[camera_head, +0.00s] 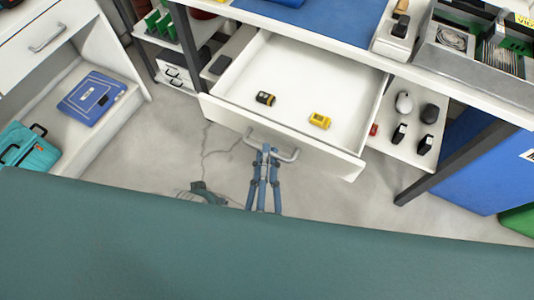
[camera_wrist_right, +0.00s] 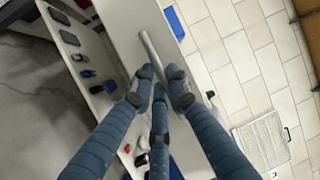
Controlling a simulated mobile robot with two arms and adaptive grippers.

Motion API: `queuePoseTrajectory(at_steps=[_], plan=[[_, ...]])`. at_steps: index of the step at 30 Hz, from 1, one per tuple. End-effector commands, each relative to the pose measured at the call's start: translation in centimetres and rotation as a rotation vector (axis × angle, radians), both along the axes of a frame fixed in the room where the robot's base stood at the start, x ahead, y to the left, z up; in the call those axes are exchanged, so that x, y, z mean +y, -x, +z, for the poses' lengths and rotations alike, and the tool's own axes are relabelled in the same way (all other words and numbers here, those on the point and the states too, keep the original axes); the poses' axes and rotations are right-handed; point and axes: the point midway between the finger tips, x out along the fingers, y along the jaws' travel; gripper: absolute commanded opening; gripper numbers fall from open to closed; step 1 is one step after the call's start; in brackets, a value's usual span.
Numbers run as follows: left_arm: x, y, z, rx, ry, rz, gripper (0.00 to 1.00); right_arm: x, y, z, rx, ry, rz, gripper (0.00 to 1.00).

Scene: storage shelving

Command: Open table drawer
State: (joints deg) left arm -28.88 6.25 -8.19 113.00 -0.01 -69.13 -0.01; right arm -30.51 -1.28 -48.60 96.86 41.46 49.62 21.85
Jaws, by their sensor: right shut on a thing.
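The white table drawer (camera_head: 240,113) is pulled well out from under the table top in the head view. Its inside shows, with a black-and-yellow item (camera_head: 265,98) and a yellow item (camera_head: 319,121) in it. My right gripper (camera_head: 267,152) is shut on the metal handle (camera_head: 287,155) on the drawer front. In the right wrist view the blue fingers (camera_wrist_right: 160,82) close around the handle bar (camera_wrist_right: 151,52), against the white front. A dark part that seems to be my left gripper (camera_head: 203,192) shows low in the head view, mostly hidden; its fingers cannot be made out.
A lower shelf (camera_head: 386,146) with small dark items is right of the drawer. A white cabinet at left has a closed drawer (camera_head: 42,38), with a blue case (camera_head: 91,96) and teal case (camera_head: 27,148) below. Grey floor (camera_head: 170,140) lies clear in front of the drawer.

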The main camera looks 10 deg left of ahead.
Motion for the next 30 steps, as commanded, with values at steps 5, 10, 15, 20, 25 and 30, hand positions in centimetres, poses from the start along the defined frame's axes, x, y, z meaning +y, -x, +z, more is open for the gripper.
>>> queuePoseTrajectory(at_steps=[5,10,15,20,25,30], plan=[[0.0,0.0,0.0,0.001,0.0,0.0,0.4,0.0,0.0,-0.1,0.002,-0.001,0.0,0.35],[0.0,0.0,-0.1,0.002,0.0,0.0,0.4,0.0,0.0,0.0,0.001,0.0,0.0,0.35],[0.1,0.0,-0.1,0.004,-0.001,0.002,0.4,0.0,0.4,-0.2,0.002,0.0,0.001,0.35],[0.1,0.0,-0.1,0.003,-0.001,0.002,0.4,-0.2,2.2,-0.6,0.005,0.002,0.002,0.35],[0.1,0.0,-0.1,0.002,-0.001,0.001,0.4,-0.4,4.9,-1.1,0.005,0.001,0.002,0.35],[0.1,0.0,-0.1,0.002,-0.001,0.001,0.4,-0.4,7.3,-1.5,0.01,0.002,0.006,0.35]])
